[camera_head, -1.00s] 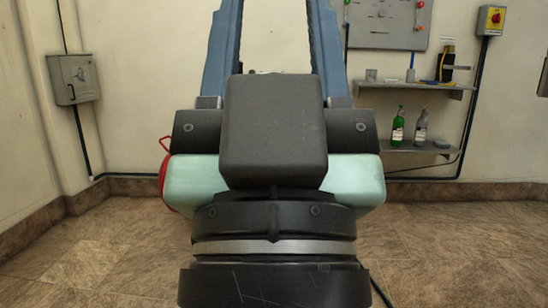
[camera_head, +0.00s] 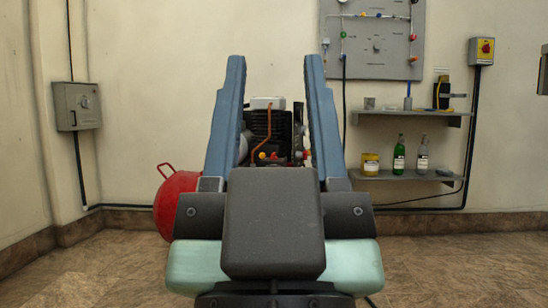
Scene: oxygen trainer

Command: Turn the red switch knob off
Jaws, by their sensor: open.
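A black compressor (camera_head: 268,130) with a red tank (camera_head: 178,200) stands behind my gripper, partly hidden. A grey panel with fittings (camera_head: 385,62), shelves with bottles (camera_head: 400,176) and a grey wall box (camera_head: 76,106) are on the back wall. Tiled floor shows at both sides.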

